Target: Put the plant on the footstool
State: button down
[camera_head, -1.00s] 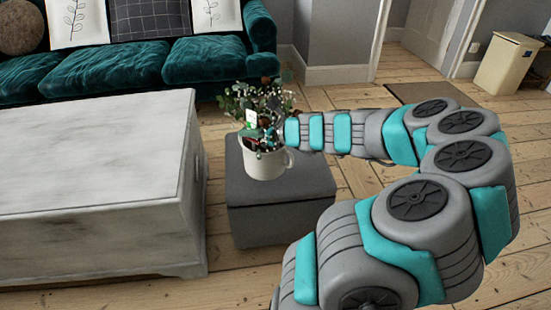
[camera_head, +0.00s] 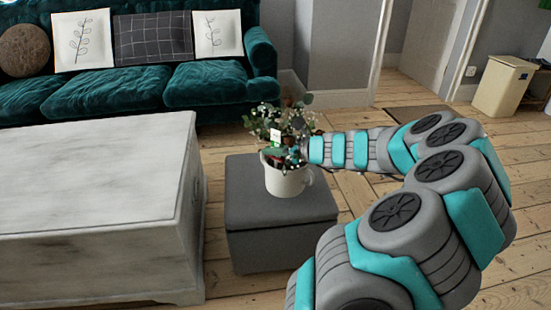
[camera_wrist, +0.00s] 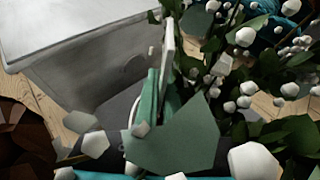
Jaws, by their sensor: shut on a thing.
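The plant, in a white mug-like pot (camera_head: 286,181) with green leaves and small white blooms (camera_head: 262,118), is over the grey footstool (camera_head: 245,208) in the head view. The pot looks upright; I cannot tell whether its base touches the footstool top. My gripper (camera_head: 292,150) is shut on the plant at its upper part, from the right, its fingers mostly hidden by foliage. In the wrist view, leaves and white blooms (camera_wrist: 243,37) fill much of the picture, with part of the footstool (camera_wrist: 122,104) behind.
A pale wooden chest (camera_head: 95,215) stands close to the left of the footstool. A teal sofa (camera_head: 150,90) with cushions is behind. A cream bin (camera_head: 503,86) stands far right. Bare floorboards (camera_head: 345,190) lie right of the footstool.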

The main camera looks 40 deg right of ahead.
jog(key=w+d+f, duration=0.2)
jog(key=w, duration=0.3)
jog(key=w+d+f+b, duration=0.1)
jog(key=w+f, duration=0.1)
jog(key=w, duration=0.2)
jog(key=shift+w+d+f, duration=0.25)
jog(key=shift+w+d, duration=0.15)
jog(key=c, duration=1)
grip_release()
jog(key=p+v, duration=0.1)
jog(key=v, duration=1.1)
